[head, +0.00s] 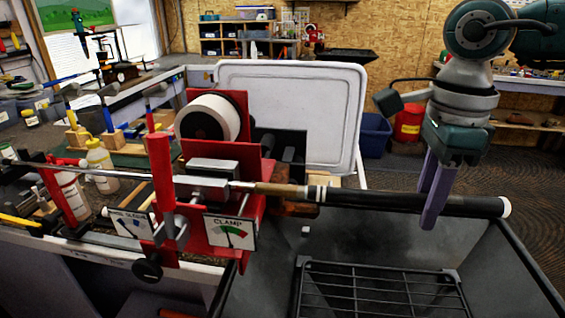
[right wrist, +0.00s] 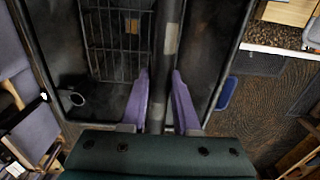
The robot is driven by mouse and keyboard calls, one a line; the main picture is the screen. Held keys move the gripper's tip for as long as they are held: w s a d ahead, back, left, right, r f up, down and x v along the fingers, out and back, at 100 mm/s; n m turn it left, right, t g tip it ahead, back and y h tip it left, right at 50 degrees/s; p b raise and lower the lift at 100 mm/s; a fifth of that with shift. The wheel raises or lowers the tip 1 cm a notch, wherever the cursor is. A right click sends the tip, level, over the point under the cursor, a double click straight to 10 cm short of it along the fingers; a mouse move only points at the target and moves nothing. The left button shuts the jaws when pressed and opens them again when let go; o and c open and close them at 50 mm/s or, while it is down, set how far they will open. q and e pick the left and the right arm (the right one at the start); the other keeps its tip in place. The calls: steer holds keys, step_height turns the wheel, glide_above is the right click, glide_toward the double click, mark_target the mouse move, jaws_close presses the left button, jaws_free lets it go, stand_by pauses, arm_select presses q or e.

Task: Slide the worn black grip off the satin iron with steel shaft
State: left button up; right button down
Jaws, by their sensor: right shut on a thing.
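The iron's steel shaft (head: 110,173) lies level in the head view, coming from the left through the red clamp stand (head: 225,145). A brownish section (head: 275,189) shows right of the clamp jaws (head: 208,178). Further right, the black grip (head: 380,199) with pale bands and a white end cap (head: 505,207) reaches out over the dark tub. My right gripper (head: 431,205) has its purple fingers shut on the grip, nearer the cap end. The right wrist view shows the grip (right wrist: 169,65) between the fingers (right wrist: 161,85). The iron's head is not clear. My left gripper is not in view.
A dark tub (head: 345,245) with a wire rack (head: 380,292) is below the grip. A white panel (head: 290,105) stands behind the clamp. Bottles (head: 99,158) and tools crowd the bench at left. Floor (head: 515,180) is open at right.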

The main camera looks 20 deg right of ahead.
steer(key=shift+s+d, duration=0.3)
steer(key=shift+d, duration=0.2)
steer(key=shift+s+d, duration=0.3)
steer(key=shift+d, duration=0.2)
steer(key=c, duration=1.2)
jaws_free()
jaws_close()
steer(key=shift+a, duration=0.1)
steer(key=shift+w+a, duration=0.1)
